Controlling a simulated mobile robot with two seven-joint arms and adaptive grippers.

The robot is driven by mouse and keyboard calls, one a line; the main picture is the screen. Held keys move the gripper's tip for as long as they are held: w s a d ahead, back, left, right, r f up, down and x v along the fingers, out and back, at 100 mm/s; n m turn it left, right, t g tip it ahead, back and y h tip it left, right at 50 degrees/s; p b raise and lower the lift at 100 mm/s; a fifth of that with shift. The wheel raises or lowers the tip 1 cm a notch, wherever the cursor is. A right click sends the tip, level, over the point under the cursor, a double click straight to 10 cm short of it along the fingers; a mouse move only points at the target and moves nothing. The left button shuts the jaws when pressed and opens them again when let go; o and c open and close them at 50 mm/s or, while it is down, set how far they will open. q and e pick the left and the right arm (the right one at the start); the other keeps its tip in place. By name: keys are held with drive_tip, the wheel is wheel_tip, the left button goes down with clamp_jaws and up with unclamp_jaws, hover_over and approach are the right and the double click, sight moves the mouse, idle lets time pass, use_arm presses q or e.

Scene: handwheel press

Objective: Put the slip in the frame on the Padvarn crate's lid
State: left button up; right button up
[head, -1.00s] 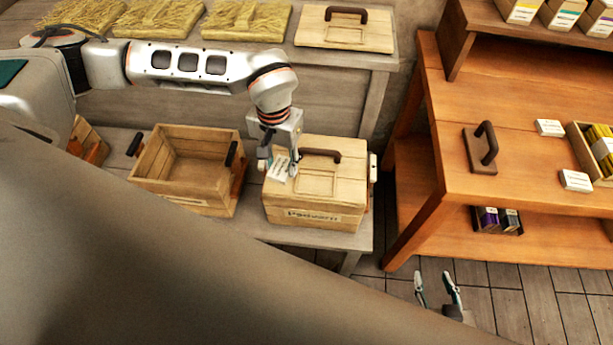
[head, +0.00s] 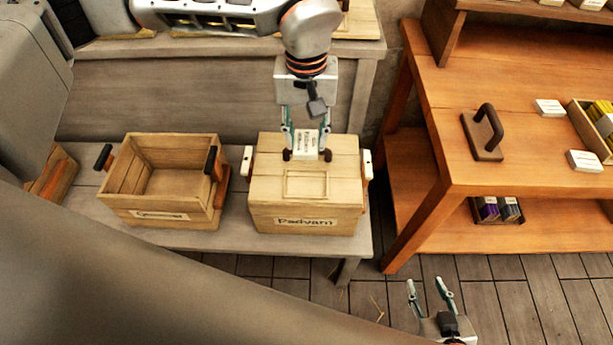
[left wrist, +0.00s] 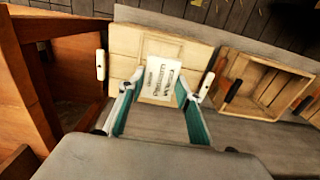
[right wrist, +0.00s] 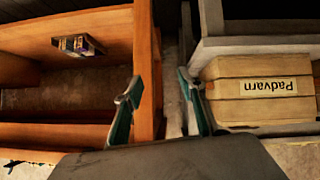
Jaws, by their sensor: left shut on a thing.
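The closed Padvarn crate (head: 305,220) stands on the low grey bench. A shallow rectangular frame (head: 306,184) on its lid looks empty. My left gripper (head: 307,153) is over the back half of the lid, shut on the white printed slip (head: 306,143). The slip is behind the frame in the head view; any gap to the lid cannot be told. In the left wrist view the slip (left wrist: 160,82) sits between the fingers and overlaps the frame (left wrist: 176,47). My right gripper (head: 431,292) is open and empty, low over the floor.
An open empty crate (head: 160,200) stands left of the Padvarn crate. White grips (head: 367,165) flank the Padvarn crate. The orange table (head: 540,140) at right holds a dark-handled block (head: 484,135), white cards (head: 550,108) and a box of yellow items (head: 603,120).

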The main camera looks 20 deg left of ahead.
use_arm(q)
hover_over(306, 184)
wheel_tip(306, 184, down, 10)
drive_tip(key=shift+f+b, duration=0.15)
drive_tip(key=shift+b, duration=0.25)
wheel_tip(306, 184, down, 4)
drive_tip(key=shift+b, duration=0.3)
use_arm(e)
drive_tip(key=shift+f, duration=0.5)
use_arm(q)
drive_tip(key=shift+f, duration=0.1)
drive_tip(key=shift+f, duration=0.1)
drive_tip(key=o, duration=1)
use_arm(e)
drive_tip(key=shift+f, duration=0.15)
use_arm(q)
wheel_tip(306, 184, up, 12)
drive_tip(key=shift+r+p, duration=0.2)
drive_tip(key=shift+p, duration=0.5)
use_arm(e)
drive_tip(key=shift+s+a+r, duration=0.15)
drive_tip(key=shift+s+r, duration=0.15)
drive_tip(key=shift+r, duration=0.1)
